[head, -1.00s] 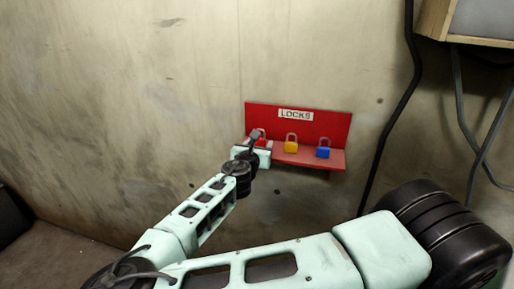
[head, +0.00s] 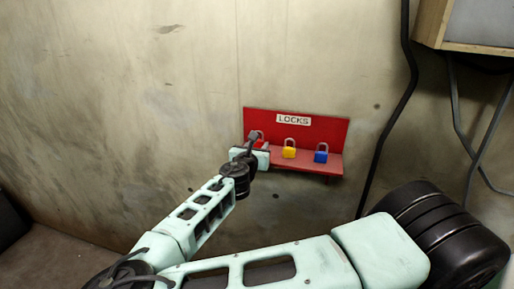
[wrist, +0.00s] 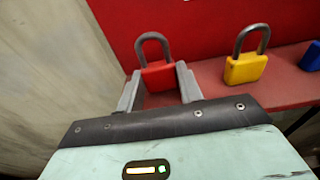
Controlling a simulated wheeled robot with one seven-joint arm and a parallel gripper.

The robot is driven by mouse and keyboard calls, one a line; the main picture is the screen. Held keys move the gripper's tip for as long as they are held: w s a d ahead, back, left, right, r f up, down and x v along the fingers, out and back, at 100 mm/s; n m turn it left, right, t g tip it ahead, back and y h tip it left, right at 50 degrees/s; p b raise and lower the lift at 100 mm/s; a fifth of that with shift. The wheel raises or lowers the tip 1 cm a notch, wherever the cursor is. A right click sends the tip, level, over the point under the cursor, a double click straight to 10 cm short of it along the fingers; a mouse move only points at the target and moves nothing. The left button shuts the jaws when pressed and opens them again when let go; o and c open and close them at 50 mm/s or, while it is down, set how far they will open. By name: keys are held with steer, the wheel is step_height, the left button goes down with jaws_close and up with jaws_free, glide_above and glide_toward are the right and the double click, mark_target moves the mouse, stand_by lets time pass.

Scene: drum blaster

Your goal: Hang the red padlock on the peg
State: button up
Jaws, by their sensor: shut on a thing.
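The red padlock (wrist: 158,76) stands upright at the left end of the red lock shelf (wrist: 201,90), its grey shackle upward. My gripper (wrist: 160,84) is shut on the red padlock, with one grey finger on each side of its body. In the head view my gripper (head: 259,148) is at the left end of the shelf and hides most of the red padlock; part of the padlock (head: 257,135) shows above it. I cannot tell whether the padlock rests on the shelf or is just above it. No peg can be made out in these views.
A yellow padlock (head: 289,152) and a blue padlock (head: 321,156) stand on the shelf to the right. A red back panel labelled LOCKS (head: 330,128) rises behind them. A black cable (head: 387,130) runs down the wall, right of the shelf. A wooden-framed box (head: 432,22) is at upper right.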

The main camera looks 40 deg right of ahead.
steer(key=f+v, duration=0.1)
steer(key=v, duration=1.1)
steer(key=shift+f, duration=0.25)
stand_by(0.5)
step_height(320, 180, down, 20)
steer(key=w+n+t+y+b, duration=0.1)
steer(key=n+t+y+b, duration=0.4)
steer(key=y+b, duration=0.15)
steer(key=s+a+f+n+t+y+b, duration=0.1)
steer(key=s+f+n+y+b, duration=0.4)
steer(key=f, duration=0.3)
steer(key=shift+s+a+n+y+b, duration=0.3)
steer(key=shift+a+y+b, duration=0.1)
steer(key=shift+y, duration=0.35)
steer(key=shift+d+r, duration=0.1)
